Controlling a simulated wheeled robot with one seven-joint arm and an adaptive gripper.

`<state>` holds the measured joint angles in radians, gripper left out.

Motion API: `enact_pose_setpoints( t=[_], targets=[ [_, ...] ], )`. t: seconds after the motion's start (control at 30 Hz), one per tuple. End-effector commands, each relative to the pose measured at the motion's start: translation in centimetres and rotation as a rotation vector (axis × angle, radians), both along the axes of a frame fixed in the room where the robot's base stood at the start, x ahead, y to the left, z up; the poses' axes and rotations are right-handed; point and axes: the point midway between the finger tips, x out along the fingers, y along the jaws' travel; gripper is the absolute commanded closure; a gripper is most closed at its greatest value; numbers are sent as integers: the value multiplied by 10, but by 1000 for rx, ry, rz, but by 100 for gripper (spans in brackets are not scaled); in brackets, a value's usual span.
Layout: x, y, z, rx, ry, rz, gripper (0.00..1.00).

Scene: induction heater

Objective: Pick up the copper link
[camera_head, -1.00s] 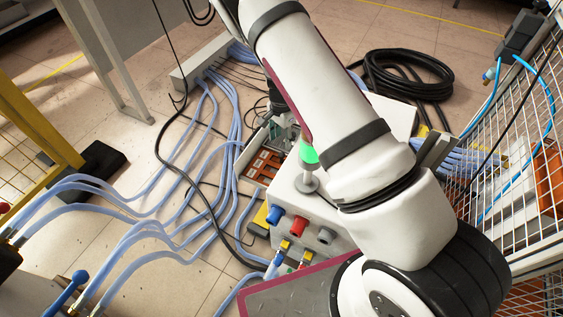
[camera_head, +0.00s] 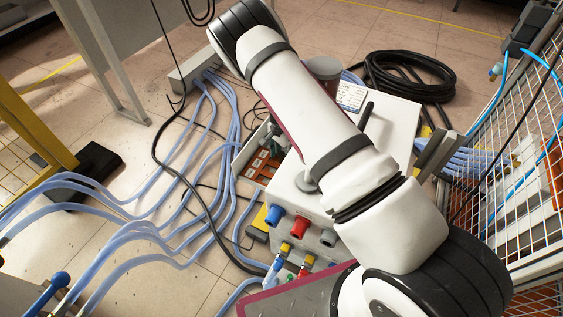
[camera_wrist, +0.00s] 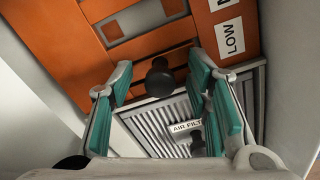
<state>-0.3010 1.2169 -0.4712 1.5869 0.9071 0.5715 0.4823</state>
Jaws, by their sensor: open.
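Any contact with the knob is unclear. In the head view, copper-coloured parts (camera_head: 265,165) show in the open compartment of the heater box, beside my arm. My arm hides most of the gripper there.
A grey louvred panel marked AIR FILTER (camera_wrist: 165,120) lies below, with a second dark knob (camera_wrist: 197,143) in front of it. A white LOW label (camera_wrist: 230,38) is at right. Blue hoses (camera_head: 215,130) run left of the heater box (camera_head: 300,200); a wire fence (camera_head: 515,150) stands right.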

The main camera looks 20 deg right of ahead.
Motion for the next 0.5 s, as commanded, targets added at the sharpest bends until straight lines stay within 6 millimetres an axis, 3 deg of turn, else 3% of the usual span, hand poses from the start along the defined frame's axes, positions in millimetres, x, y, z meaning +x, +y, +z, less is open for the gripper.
enact_pose_setpoints(
  t=[0.17, 0.33, 0.37, 0.5],
  targets=[
    [0, 0, 1, -1, -1, 0, 58],
    [0, 0, 1, 0, -1, 0, 96],
    [0, 0, 1, 0, -1, 0, 100],
    [0, 0, 1, -1, -1, 0, 100]
  ],
)
